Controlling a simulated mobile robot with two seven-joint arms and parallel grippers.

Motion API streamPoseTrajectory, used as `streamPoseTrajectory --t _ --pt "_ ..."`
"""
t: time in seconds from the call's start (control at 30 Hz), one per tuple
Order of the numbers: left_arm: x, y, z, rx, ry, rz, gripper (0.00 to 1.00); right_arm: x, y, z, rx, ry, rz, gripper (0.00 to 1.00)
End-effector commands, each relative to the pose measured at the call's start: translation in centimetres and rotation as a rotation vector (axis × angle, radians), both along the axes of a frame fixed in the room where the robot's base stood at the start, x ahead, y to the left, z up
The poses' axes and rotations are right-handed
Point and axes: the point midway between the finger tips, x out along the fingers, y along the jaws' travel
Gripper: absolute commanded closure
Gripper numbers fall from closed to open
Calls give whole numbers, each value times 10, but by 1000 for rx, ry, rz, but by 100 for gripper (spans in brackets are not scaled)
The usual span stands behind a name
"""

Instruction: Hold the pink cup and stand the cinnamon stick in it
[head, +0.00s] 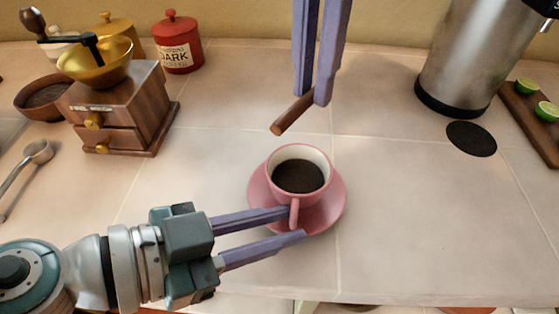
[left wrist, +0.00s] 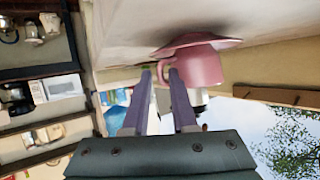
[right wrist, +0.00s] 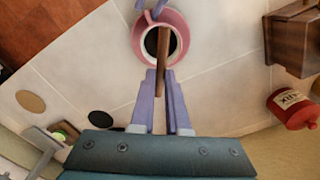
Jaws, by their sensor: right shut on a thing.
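The pink cup (head: 281,197) stands upright on a pink saucer (head: 335,208) and holds dark contents. Its handle points toward the front. My left gripper (head: 297,223) is open at the handle, with the handle between or very near its fingertips; it also shows in the left wrist view (left wrist: 160,75) beside the pink cup (left wrist: 203,66). My right gripper (head: 312,97) is shut on the brown cinnamon stick (head: 291,116), which is tilted, its free end above and behind the cup. In the right wrist view the stick (right wrist: 163,45) overlaps the cup's opening.
A wooden coffee grinder (head: 125,105), a brown bowl (head: 45,97) and a red canister (head: 177,45) stand at the left. A metal flask (head: 475,50), a dark round disc (head: 471,138) and a board with limes (head: 535,125) are at the right. The tiled counter around the saucer is clear.

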Motion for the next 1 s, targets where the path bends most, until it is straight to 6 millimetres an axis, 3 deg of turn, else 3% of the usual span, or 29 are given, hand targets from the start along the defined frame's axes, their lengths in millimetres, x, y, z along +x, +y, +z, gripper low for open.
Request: streamPoseTrajectory --t 0.03,0.2,1.0 --pt "0 0 0 0 0 0 81 0 0 0 0 0 0 100" --pt "0 0 0 0 0 0 100 0 0 0 0 0 0 100" --pt "0 1 0 0 0 0 100 0 0 0 0 0 0 100"
